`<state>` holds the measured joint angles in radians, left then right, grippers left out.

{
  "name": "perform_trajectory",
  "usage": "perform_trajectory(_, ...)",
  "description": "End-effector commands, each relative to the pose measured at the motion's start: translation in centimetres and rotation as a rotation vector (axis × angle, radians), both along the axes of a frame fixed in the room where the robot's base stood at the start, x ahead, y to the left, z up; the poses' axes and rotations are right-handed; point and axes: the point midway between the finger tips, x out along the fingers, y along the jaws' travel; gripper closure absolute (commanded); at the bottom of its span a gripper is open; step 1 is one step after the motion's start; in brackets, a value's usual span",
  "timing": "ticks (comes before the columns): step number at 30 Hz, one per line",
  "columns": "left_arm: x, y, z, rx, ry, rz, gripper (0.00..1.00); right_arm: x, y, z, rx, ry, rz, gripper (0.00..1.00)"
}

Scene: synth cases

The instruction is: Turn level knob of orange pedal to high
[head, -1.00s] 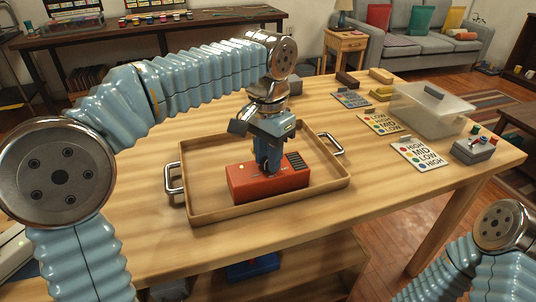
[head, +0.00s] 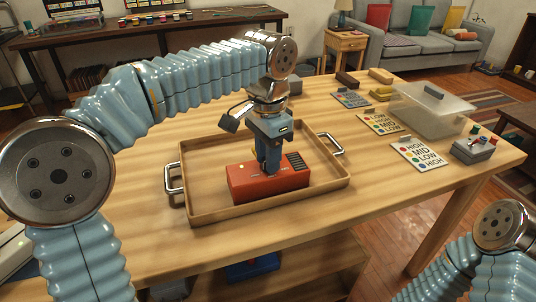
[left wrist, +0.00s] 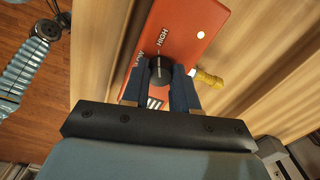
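The orange pedal (head: 262,186) lies in a wooden tray (head: 205,214) on the table. In the left wrist view the pedal (left wrist: 196,22) shows a black knob (left wrist: 160,72) with LOW and HIGH printed beside it. A pale mark on the knob points roughly up the picture, between the two words; its exact setting is hard to tell. My left gripper (head: 268,172) points down onto the pedal. In the left wrist view its two blue fingers (left wrist: 161,90) sit on both sides of the knob and appear closed on it. My right gripper is out of view.
The tray has metal handles (head: 174,184) at its sides. A yellow ridged piece (left wrist: 208,78) sticks out beside the pedal. Label cards (head: 420,153), a clear bin (head: 428,112) and a grey box with coloured knobs (head: 473,149) stand at the right.

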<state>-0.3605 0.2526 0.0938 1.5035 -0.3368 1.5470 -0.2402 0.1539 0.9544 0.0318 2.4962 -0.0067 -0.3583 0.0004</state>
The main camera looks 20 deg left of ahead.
Motion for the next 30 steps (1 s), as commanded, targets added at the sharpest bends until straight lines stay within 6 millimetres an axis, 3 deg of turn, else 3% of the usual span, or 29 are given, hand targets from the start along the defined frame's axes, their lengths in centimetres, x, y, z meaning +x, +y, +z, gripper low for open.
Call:
perform_trajectory(1,0.0,0.0,-0.1,0.001,0.001,0.000,0.66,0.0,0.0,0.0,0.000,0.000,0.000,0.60)
perform_trajectory(5,0.0,0.0,0.0,0.001,0.001,0.000,0.46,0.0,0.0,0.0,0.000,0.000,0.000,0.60)
perform_trajectory(16,0.1,0.0,0.6,-0.001,-0.002,0.001,0.46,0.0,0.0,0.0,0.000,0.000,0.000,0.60)
perform_trajectory(20,0.1,0.0,2.7,-0.002,-0.004,0.001,0.46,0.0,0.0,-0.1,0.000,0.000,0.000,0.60)
perform_trajectory(30,0.1,-0.1,10.0,-0.002,-0.002,0.000,0.46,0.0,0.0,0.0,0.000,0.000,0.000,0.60)
